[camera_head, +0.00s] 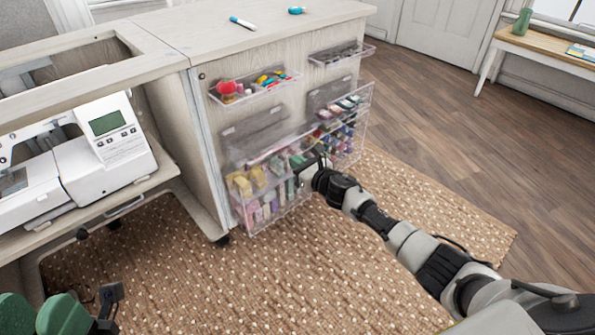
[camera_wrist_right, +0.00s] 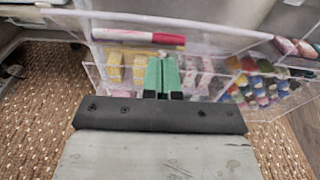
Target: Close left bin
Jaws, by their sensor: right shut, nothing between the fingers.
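The left bin (camera_head: 240,197) is a clear bin low on the cabinet front, tilted outward at its top. It holds yellow, pink and green items. My right gripper (camera_head: 300,175) is at the bin's right part, close to its front. In the right wrist view its green fingers (camera_wrist_right: 162,76) are together, with nothing between them, and overlap the bin's clear front (camera_wrist_right: 110,80); I cannot tell whether they touch it.
A second clear bin (camera_head: 356,140) with colourful spools stands tilted out to the right. Shallow clear trays (camera_head: 262,93) (camera_head: 342,54) are above both bins. A sewing machine (camera_head: 110,130) is at left. The patterned rug (camera_head: 330,260) in front is clear.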

